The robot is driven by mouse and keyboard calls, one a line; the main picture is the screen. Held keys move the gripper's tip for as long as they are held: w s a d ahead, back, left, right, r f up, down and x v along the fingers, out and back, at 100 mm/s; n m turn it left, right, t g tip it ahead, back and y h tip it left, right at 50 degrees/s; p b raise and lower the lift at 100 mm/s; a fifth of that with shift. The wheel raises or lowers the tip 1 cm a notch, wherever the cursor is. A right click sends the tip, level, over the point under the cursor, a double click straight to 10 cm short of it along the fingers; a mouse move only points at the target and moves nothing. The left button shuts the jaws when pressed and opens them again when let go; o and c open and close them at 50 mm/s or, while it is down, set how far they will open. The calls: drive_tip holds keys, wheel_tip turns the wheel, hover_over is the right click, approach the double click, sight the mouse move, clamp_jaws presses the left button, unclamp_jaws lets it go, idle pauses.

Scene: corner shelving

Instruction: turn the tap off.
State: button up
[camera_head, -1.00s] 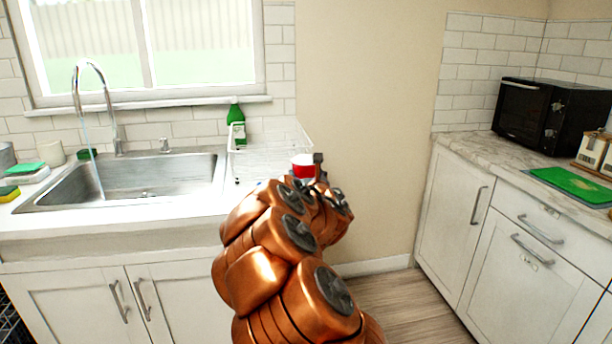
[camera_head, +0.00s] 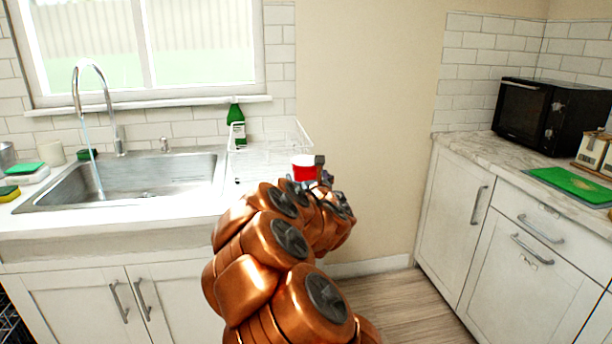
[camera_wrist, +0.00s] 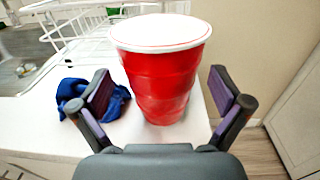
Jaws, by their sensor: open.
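The tap (camera_head: 82,88) is a tall chrome gooseneck at the back of the sink, at the left in the head view. A thin stream of water (camera_head: 92,150) runs from its spout into the steel sink (camera_head: 150,180). No separate handle is clear at this size. My gripper (camera_wrist: 160,92) is open, with one dark finger on each side of a red cup (camera_wrist: 168,85) in the wrist view. Gaps show between cup and fingers. The cup (camera_head: 304,169) also shows in the head view, well right of the tap. My arm hides part of the counter and most of my gripper.
A white wire dish rack (camera_wrist: 85,28) and a blue cloth (camera_wrist: 72,88) are near the cup. Sponges (camera_head: 25,168) lie left of the sink. A black microwave (camera_head: 545,112) stands on the right counter.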

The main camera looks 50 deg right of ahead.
sight(309, 178)
drive_tip(key=v, duration=0.7)
drive_tip(key=shift+b, duration=0.35)
drive_tip(key=shift+b+v, duration=1.25)
drive_tip(key=shift+v, duration=0.25)
